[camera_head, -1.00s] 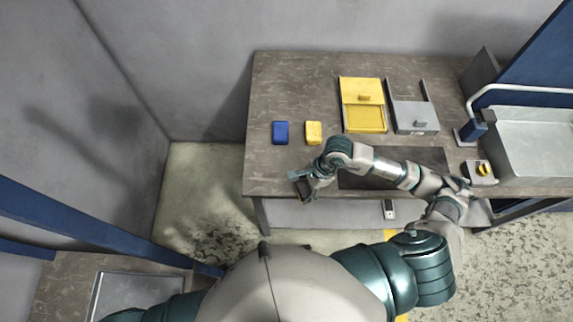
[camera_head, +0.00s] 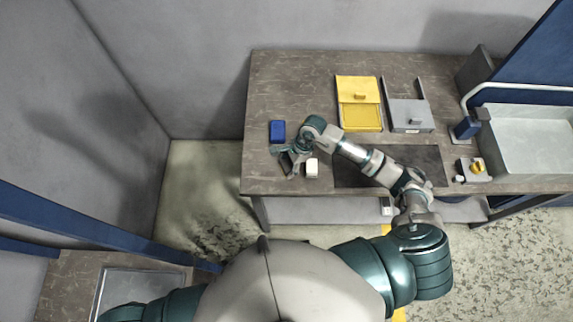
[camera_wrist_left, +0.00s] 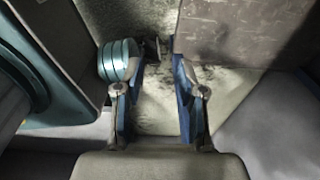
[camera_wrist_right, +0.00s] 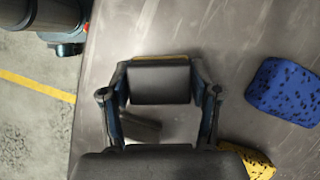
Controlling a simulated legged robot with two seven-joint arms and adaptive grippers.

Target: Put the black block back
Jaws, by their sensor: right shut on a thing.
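My right gripper (camera_head: 288,161) is over the left front of the workbench, shut on the black block (camera_wrist_right: 160,85). In the right wrist view the block sits between the two fingers (camera_wrist_right: 160,95), with a thin yellowish strip along its far edge. In the head view the block shows only as a small dark shape, and its exact gap to the bench top cannot be told. My left gripper (camera_wrist_left: 156,100) shows in its own wrist view, with its fingers apart and nothing between them.
A blue sponge (camera_head: 277,131) lies behind my right gripper. A yellow sponge (camera_wrist_right: 252,160) is partly hidden. A small white item (camera_head: 312,170) lies beside the gripper. A yellow box (camera_head: 358,88), a grey box (camera_head: 408,110) and a dark panel (camera_head: 428,160) are further right.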

